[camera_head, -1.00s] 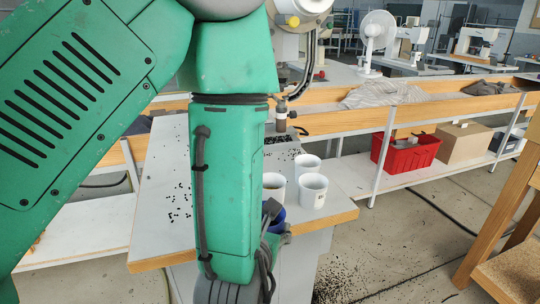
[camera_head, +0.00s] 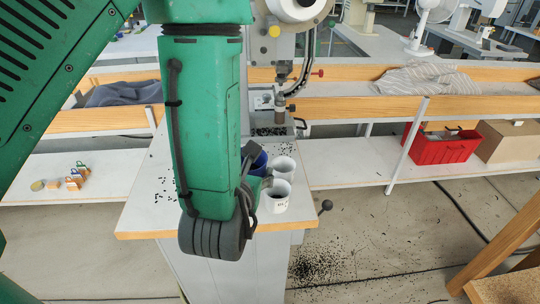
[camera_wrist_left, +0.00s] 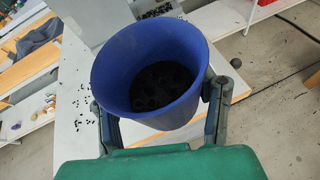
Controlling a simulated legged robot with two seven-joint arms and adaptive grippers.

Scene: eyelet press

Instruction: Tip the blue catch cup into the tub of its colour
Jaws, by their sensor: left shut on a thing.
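The blue catch cup (camera_wrist_left: 150,75) is between the two fingers of my left gripper (camera_wrist_left: 160,108) in the wrist view. Its mouth faces the camera and black bits lie inside. In the head view the cup (camera_head: 258,160) shows partly behind my left gripper (camera_head: 250,152), left of the white tubs. The rear white tub (camera_head: 287,167) and the front white tub (camera_head: 274,200) stand on the grey press table (camera_head: 150,212). The front one has a small dark mark, too small to read. No tub shows a clear blue colour. My right gripper is not in view.
The press (camera_head: 290,40) stands behind the tubs, with black bits scattered near its base. A dark ball-ended lever (camera_head: 325,206) sticks out right of the table. A red crate (camera_head: 440,148) sits on the shelf at right. More bits lie on the floor.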

